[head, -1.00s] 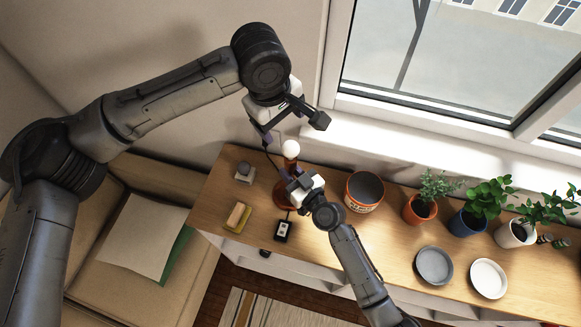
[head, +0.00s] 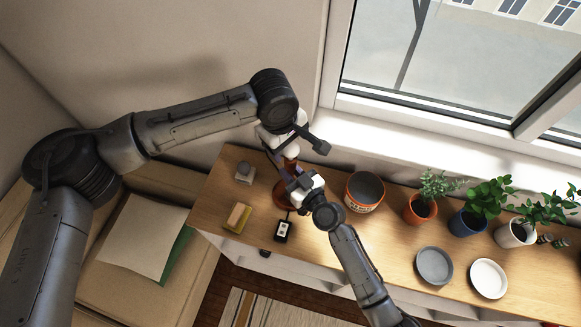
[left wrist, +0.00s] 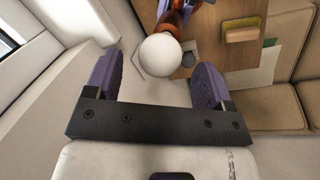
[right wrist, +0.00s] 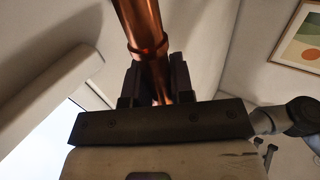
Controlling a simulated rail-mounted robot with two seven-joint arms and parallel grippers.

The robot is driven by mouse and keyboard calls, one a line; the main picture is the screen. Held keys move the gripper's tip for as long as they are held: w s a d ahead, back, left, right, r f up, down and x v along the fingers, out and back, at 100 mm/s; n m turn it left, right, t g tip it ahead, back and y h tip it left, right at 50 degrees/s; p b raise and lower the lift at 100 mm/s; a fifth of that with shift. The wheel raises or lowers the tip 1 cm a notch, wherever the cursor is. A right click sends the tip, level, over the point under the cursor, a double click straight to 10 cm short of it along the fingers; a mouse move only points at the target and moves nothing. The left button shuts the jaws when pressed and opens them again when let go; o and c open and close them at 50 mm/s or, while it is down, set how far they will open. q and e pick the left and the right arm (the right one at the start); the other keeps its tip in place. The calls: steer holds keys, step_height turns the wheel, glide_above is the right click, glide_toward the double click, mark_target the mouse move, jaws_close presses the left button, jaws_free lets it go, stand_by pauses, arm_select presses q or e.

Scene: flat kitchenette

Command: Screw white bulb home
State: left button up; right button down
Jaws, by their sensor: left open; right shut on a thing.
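The white bulb (left wrist: 160,55) sits at the top of the copper lamp (right wrist: 146,40), upper middle in the left wrist view. In the head view the bulb is mostly hidden by my left arm. My left gripper (head: 282,155) is open above the lamp, its purple fingers on either side of the bulb with gaps showing. My right gripper (right wrist: 155,72) is shut on the lamp's copper stem. The lamp's reddish base (head: 281,196) stands on the wooden counter, partly covered by my right gripper (head: 292,181).
A black box with a white face (head: 283,230), a yellow sponge-like block (head: 238,217) and a grey round item (head: 244,172) lie near the lamp. An orange pot (head: 363,192) stands close on the right. Potted plants (head: 421,208) and two saucers (head: 434,265) are farther right.

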arm_select(q)
steer(key=shift+w+d+f, duration=0.1)
steer(key=shift+f, duration=0.65)
steer(key=shift+w+d+f, duration=0.1)
steer(key=shift+f, duration=0.65)
